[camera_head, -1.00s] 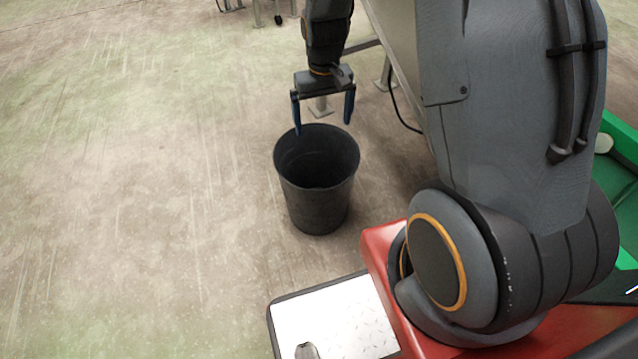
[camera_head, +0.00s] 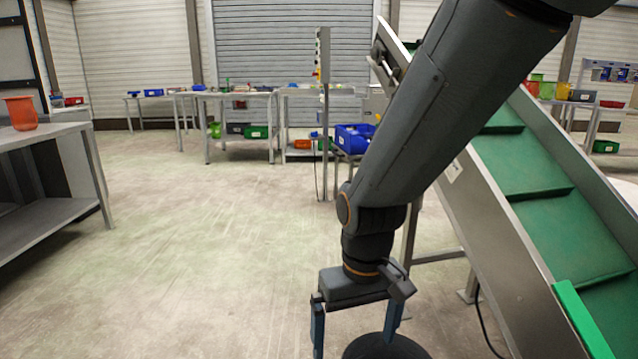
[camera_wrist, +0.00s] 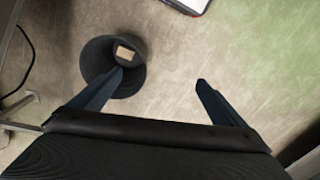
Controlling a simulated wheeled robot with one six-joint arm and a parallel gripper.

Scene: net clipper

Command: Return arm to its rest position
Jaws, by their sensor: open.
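My gripper (camera_head: 358,330) hangs pointing down at the bottom middle of the head view, its blue fingers apart with nothing between them. My arm reaches down to it from the upper right. The wrist view also shows my gripper (camera_wrist: 160,82) with its two fingers spread and empty. A black round bin (camera_head: 385,347) shows only in part at the bottom edge of the head view, beside the right finger. In the wrist view the bin (camera_wrist: 90,58) stands at upper left, partly behind the left finger. A small tan block (camera_wrist: 124,52) lies inside it.
A green-belted conveyor (camera_head: 540,190) slopes along the right, close to my arm. A metal table (camera_head: 45,135) with an orange-red container (camera_head: 20,112) stands at left. Workbenches (camera_head: 235,95) and a blue crate (camera_head: 354,138) are at the back. The floor at left and centre is clear.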

